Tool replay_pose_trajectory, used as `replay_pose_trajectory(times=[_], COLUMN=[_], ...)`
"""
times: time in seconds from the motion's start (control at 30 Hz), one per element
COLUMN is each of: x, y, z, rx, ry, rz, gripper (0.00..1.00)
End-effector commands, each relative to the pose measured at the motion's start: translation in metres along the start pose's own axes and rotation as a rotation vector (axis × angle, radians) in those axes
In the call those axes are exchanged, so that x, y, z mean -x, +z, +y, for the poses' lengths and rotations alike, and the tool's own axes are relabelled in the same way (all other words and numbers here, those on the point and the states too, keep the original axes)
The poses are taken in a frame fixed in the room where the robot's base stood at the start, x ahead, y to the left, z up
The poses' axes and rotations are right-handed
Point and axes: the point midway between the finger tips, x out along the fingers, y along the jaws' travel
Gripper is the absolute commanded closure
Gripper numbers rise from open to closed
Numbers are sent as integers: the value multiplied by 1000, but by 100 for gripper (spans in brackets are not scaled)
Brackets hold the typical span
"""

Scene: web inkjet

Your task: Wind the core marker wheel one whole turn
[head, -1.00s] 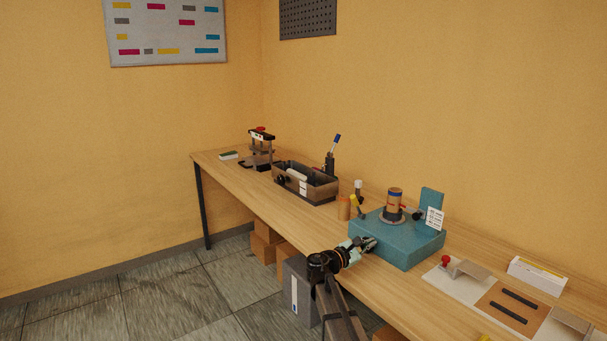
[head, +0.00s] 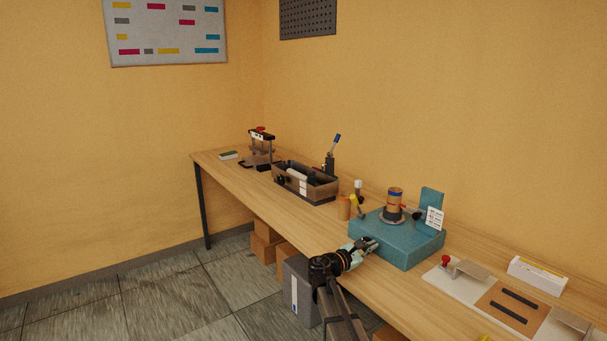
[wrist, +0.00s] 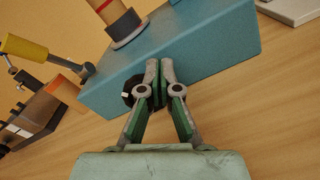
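The core marker is a teal box (head: 408,248) on the bench. An upright brown core (head: 394,202) stands in a dark collar on top. In the wrist view the core (wrist: 108,14) is cut off by the top edge. A dark round wheel (wrist: 127,94) with a white mark sits at the box's side face, partly hidden behind my left finger. My gripper (wrist: 159,66) has its fingertips almost together in front of that face, beside the wheel. I see nothing clearly held between them. In the head view my gripper (head: 374,242) is at the box's near left side.
A dark tray (head: 318,192) is farther left. A pale board (head: 453,285) with a red knob lies to the right. Bare bench lies in front of the tray.

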Motion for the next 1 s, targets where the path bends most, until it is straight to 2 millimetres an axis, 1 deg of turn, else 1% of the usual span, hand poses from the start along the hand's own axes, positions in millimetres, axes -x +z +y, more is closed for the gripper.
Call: replay_pose_trajectory(times=[0.23, 0.33, 0.8, 0.9, 1.0], x=[1, 6, 54, 59, 60], y=[6, 6, 6, 6, 6], z=[-3, -3, -3, -3, -3], rx=[0, 0, 0, 0, 0], ry=[0, 0, 1, -1, -1], rz=[-1, -1, -1, -2, -2], gripper=[100, 100, 100, 100, 100])
